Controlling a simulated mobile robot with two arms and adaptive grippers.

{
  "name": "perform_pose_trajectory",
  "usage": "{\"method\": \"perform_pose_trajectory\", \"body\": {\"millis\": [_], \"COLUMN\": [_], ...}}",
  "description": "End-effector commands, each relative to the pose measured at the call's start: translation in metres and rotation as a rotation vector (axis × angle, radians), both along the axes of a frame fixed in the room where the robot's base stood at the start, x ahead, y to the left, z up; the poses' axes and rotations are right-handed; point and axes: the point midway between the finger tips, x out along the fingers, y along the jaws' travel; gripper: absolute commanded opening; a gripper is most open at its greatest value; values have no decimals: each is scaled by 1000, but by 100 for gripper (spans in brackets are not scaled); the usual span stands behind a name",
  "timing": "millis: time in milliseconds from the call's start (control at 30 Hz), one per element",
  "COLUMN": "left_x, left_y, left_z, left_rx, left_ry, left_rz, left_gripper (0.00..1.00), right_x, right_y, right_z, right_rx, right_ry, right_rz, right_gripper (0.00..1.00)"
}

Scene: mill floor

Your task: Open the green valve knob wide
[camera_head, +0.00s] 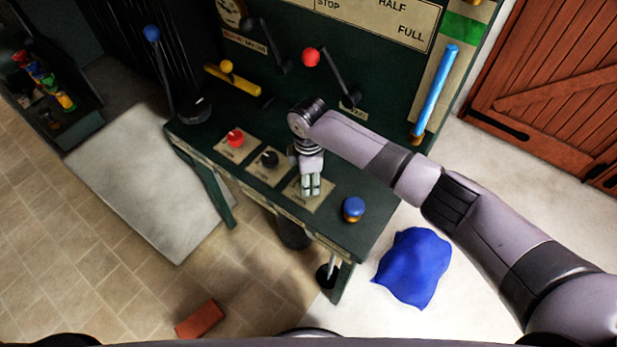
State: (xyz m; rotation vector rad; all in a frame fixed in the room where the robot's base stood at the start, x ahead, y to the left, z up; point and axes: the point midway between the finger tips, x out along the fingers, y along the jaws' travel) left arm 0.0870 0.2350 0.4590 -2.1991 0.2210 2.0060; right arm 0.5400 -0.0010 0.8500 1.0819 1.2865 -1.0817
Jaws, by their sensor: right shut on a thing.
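My right gripper (311,188) points down onto the third label plate (325,196) of the green console's sloping desk. It is shut on the green valve knob there, which the fingers and wrist almost wholly hide. How far the knob is turned cannot be seen. To the left on the same desk, a red knob (236,138) and a black knob (268,158) sit on their own plates. My left gripper is not in view.
A blue push button (353,208) stands close to the right of my gripper. Levers with a red ball (311,57) and a yellow handle (234,80) rise behind. A blue cloth (413,267) and a brick (199,319) lie on the floor.

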Motion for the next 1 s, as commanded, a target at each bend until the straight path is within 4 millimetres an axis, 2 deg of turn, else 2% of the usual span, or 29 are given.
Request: {"method": "perform_pose_trajectory", "body": {"millis": [33, 67, 333, 600, 733, 867, 1000], "left_x": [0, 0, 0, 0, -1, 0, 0], "left_y": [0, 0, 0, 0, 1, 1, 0], "left_z": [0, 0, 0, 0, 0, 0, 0], "left_rx": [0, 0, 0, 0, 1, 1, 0], "left_ry": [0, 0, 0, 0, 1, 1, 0], "left_rz": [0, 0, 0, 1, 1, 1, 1], "left_gripper": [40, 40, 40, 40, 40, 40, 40], "right_x": [1, 1, 0, 0, 0, 1, 1], "right_y": [1, 1, 0, 0, 0, 0, 0], "right_z": [1, 1, 1, 0, 7, 28, 59], "right_rx": [2, 2, 0, -1, 0, 2, 2], "right_ry": [-3, -3, -1, 0, -1, -4, -5], "right_rz": [3, 3, 1, 0, 1, 2, 2], "right_gripper": [11, 41, 59, 59, 59, 59, 59]}}
